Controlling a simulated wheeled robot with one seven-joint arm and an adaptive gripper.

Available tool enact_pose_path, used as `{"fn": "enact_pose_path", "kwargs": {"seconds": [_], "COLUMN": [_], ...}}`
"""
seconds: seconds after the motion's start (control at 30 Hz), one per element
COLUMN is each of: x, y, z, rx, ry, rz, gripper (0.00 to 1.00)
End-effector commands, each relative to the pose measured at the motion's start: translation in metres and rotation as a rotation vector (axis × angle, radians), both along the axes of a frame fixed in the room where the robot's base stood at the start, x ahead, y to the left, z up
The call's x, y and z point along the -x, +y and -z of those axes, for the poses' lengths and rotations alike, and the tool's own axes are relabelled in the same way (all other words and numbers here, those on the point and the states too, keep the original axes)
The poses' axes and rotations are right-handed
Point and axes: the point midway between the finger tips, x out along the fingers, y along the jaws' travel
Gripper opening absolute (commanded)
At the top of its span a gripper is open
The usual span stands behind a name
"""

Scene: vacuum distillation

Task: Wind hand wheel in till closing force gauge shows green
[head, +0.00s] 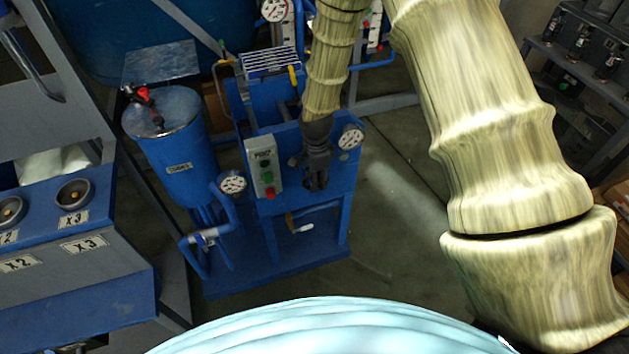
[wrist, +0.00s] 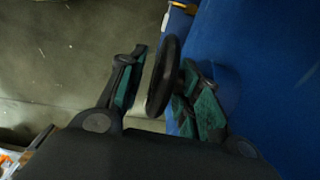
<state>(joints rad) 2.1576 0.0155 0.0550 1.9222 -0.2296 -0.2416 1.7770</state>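A black hand wheel (wrist: 163,76) shows nearly edge-on in the wrist view, beside a blue surface. My gripper (wrist: 160,92) has its two green-padded fingers on either side of the wheel, with a narrow gap between the left finger and the rim. The right finger lies behind the wheel's right side, and contact there is unclear. In the head view my gripper (head: 316,182) is in front of the blue panel and hides the wheel. A round gauge (head: 351,137) sits at the panel's upper right. Its reading is too small to tell, and I cannot tell whether it is the closing force gauge.
A grey control box (head: 263,167) with red and green buttons is left of my gripper. Another gauge (head: 232,183) stands by blue piping, near a blue tank (head: 178,150). A yellow-and-white handle (head: 301,228) is below. Bare floor (head: 400,220) lies to the right.

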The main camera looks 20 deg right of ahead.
Motion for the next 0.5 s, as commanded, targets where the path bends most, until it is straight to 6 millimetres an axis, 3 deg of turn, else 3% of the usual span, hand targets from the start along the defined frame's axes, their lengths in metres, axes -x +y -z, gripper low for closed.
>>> {"fn": "enact_pose_path", "kwargs": {"seconds": [0.2, 0.5], "x": [0.001, 0.000], "y": [0.000, 0.000], "z": [0.014, 0.017], "rx": [0.000, 0.000], "ry": [0.002, 0.001], "rz": [0.000, 0.000], "gripper": [0.34, 0.34]}}
